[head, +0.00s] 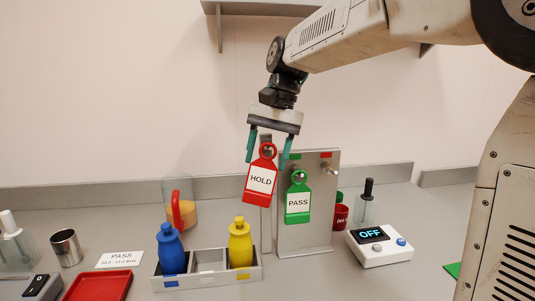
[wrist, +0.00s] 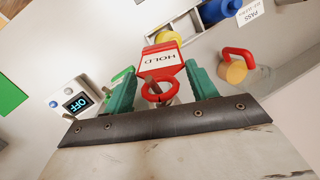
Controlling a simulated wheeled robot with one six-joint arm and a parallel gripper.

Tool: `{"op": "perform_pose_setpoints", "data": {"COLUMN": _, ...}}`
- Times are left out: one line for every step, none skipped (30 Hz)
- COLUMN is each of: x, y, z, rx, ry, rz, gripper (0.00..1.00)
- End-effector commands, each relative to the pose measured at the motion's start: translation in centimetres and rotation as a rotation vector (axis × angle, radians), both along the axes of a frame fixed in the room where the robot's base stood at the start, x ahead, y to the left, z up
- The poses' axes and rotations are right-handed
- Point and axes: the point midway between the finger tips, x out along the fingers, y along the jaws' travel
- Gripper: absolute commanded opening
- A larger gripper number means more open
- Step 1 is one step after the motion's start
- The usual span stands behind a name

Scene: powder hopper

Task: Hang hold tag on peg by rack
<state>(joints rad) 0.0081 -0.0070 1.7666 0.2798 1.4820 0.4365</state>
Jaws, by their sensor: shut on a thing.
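The red HOLD tag (head: 260,183) hangs nearly upright, slightly tilted, between the teal fingers of my gripper (head: 268,166), which is shut on it near its ring. It also shows in the wrist view (wrist: 168,60). A slim grey post (head: 266,227) stands behind the tag, at the right end of the bottle rack (head: 215,280). In the wrist view a short brownish peg end (wrist: 151,83) shows at the tag's ring; I cannot tell whether it passes through the ring. The green PASS tag (head: 298,204) hangs on the grey panel just right of my gripper.
The grey panel (head: 325,225) has a bare peg (head: 325,168) under a red mark. The rack holds a blue bottle (head: 171,250) and a yellow bottle (head: 240,245). A white device reading OFF (head: 379,245) is at right, a red tray (head: 98,286) at left.

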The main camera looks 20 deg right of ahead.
Motion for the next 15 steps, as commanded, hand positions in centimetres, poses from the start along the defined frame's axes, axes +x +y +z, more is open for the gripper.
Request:
{"op": "perform_pose_setpoints", "data": {"x": 0.0, "y": 0.0, "z": 0.01, "rx": 0.0, "ry": 0.0, "rz": 0.0, "gripper": 0.35}}
{"op": "perform_pose_setpoints", "data": {"x": 0.0, "y": 0.0, "z": 0.01, "rx": 0.0, "ry": 0.0, "rz": 0.0, "gripper": 0.35}}
{"op": "perform_pose_setpoints", "data": {"x": 0.0, "y": 0.0, "z": 0.01, "rx": 0.0, "ry": 0.0, "rz": 0.0, "gripper": 0.35}}
{"op": "perform_pose_setpoints", "data": {"x": -0.01, "y": 0.0, "z": 0.01, "rx": 0.0, "ry": 0.0, "rz": 0.0, "gripper": 0.35}}
{"op": "perform_pose_setpoints", "data": {"x": -0.01, "y": 0.0, "z": 0.01, "rx": 0.0, "ry": 0.0, "rz": 0.0, "gripper": 0.35}}
{"op": "perform_pose_setpoints", "data": {"x": -0.01, "y": 0.0, "z": 0.01, "rx": 0.0, "ry": 0.0, "rz": 0.0, "gripper": 0.35}}
{"op": "perform_pose_setpoints", "data": {"x": -0.01, "y": 0.0, "z": 0.01, "rx": 0.0, "ry": 0.0, "rz": 0.0, "gripper": 0.35}}
{"op": "perform_pose_setpoints", "data": {"x": -0.01, "y": 0.0, "z": 0.01, "rx": 0.0, "ry": 0.0, "rz": 0.0, "gripper": 0.35}}
{"op": "perform_pose_setpoints", "data": {"x": -0.02, "y": 0.01, "z": 0.01, "rx": 0.0, "ry": 0.0, "rz": 0.0, "gripper": 0.35}}
{"op": "perform_pose_setpoints", "data": {"x": -0.02, "y": 0.01, "z": 0.01, "rx": 0.0, "ry": 0.0, "rz": 0.0, "gripper": 0.35}}
{"op": "perform_pose_setpoints", "data": {"x": -0.02, "y": 0.01, "z": 0.01, "rx": 0.0, "ry": 0.0, "rz": 0.0, "gripper": 0.35}}
{"op": "perform_pose_setpoints", "data": {"x": -0.02, "y": 0.01, "z": 0.01, "rx": 0.0, "ry": 0.0, "rz": 0.0, "gripper": 0.35}}
{"op": "perform_pose_setpoints", "data": {"x": -0.02, "y": 0.01, "z": 0.01, "rx": 0.0, "ry": 0.0, "rz": 0.0, "gripper": 0.6}}
{"op": "perform_pose_setpoints", "data": {"x": -0.02, "y": 0.01, "z": 0.01, "rx": 0.0, "ry": 0.0, "rz": 0.0, "gripper": 0.68}}
{"op": "perform_pose_setpoints", "data": {"x": -0.02, "y": 0.01, "z": 0.01, "rx": 0.0, "ry": 0.0, "rz": 0.0, "gripper": 0.8}}
